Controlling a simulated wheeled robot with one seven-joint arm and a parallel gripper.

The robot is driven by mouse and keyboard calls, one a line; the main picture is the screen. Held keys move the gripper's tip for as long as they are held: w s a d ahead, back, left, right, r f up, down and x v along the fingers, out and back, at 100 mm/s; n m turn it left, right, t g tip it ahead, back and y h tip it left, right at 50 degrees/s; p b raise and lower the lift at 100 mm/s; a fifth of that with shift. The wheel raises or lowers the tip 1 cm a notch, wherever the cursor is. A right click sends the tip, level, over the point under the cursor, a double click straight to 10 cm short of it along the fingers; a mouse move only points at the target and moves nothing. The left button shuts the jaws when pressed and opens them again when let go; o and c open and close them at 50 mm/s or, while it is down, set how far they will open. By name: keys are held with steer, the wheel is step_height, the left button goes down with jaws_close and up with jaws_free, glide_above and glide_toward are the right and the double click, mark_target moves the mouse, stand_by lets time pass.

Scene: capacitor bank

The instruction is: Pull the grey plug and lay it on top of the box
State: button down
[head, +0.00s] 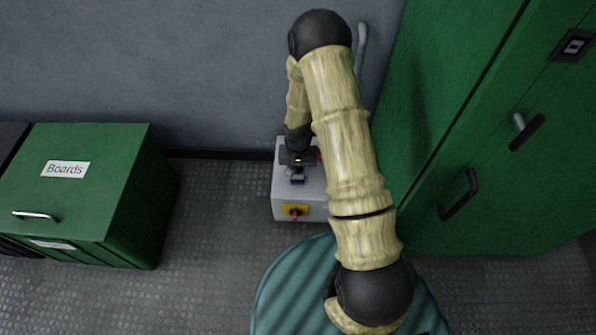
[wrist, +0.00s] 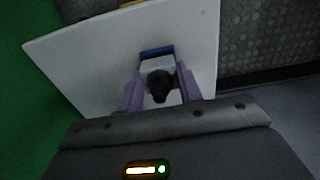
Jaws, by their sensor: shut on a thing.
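The box (head: 312,185) is light grey and stands on the floor by the wall; its pale top (wrist: 100,60) fills much of the wrist view. My gripper (head: 297,165) is over the box top, pointing down. In the wrist view my gripper's two purple fingers (wrist: 160,95) are shut on a dark, rounded piece, which I take to be the plug (wrist: 160,84). A blue-edged socket or flap (wrist: 157,52) lies just beyond it. I cannot tell whether the plug is seated or free; the fingers hide its lower part.
The box front has a yellow plate with a red switch (head: 295,210). A tall green cabinet (head: 450,150) with handles stands close on the right. A green chest labelled Boards (head: 75,180) stands at the left. Bare floor (head: 215,220) lies between chest and box.

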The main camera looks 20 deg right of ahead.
steer(key=shift+r+p, duration=2.25)
steer(key=shift+r, duration=0.35)
step_height(320, 180, up, 22)
steer(key=w+n+p, duration=0.2)
steer(key=n+p, duration=0.1)
steer(key=p, duration=0.8)
steer(key=shift+w+n, duration=0.15)
steer(key=shift+n, duration=0.15)
steer(key=shift+f, duration=0.1)
